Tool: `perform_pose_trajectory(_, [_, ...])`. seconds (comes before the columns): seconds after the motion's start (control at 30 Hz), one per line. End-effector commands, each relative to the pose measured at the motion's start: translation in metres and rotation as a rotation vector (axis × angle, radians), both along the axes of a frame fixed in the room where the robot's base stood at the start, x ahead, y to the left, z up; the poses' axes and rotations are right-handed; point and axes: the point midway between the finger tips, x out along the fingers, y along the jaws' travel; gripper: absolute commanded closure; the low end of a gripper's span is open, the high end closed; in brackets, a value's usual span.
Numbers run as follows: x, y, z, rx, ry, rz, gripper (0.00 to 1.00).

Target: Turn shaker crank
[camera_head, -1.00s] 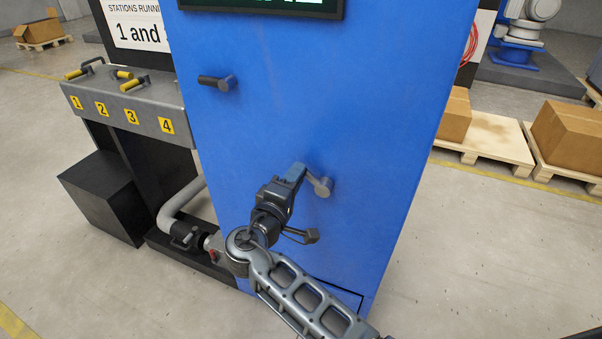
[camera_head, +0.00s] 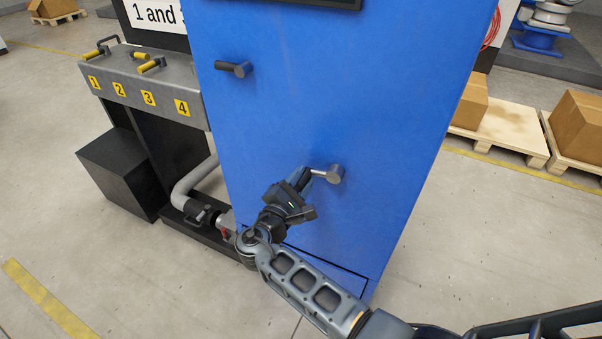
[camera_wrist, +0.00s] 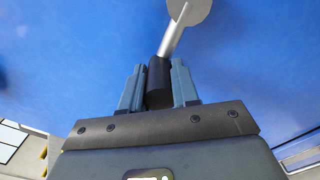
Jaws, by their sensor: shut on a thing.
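The shaker crank is on the front of a blue cabinet (camera_head: 330,90). Its grey metal hub (camera_head: 335,173) sits low on the panel, with a short arm running left and down. In the wrist view the round hub (camera_wrist: 188,10) is at the top, and a grey rod leads down to a black handle (camera_wrist: 159,82). My gripper (camera_head: 305,180) is at the lower left of the hub. Its two blue-grey fingers are shut on the black handle, one on each side, in the wrist view (camera_wrist: 158,88). The fingertips hide part of the handle in the head view.
A second crank-like handle (camera_head: 234,69) sticks out at the cabinet's upper left. A grey panel with numbered labels and yellow handles (camera_head: 150,95) stands at left, above a grey pipe (camera_head: 195,180). Pallets with boxes (camera_head: 500,135) are at right.

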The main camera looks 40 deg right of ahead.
Motion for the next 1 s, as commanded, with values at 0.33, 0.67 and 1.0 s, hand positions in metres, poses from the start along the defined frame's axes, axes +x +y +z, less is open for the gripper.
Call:
perform_pose_trajectory(0.33, [0.0016,-0.0083,0.0,-0.046,0.102,-0.01,1.0])
perform_pose_trajectory(0.67, [0.0014,-0.0084,-0.0013,-0.053,0.117,-0.009,1.0])
perform_pose_trajectory(1.0, [0.0009,-0.0085,-0.0021,-0.05,0.117,-0.01,0.54])
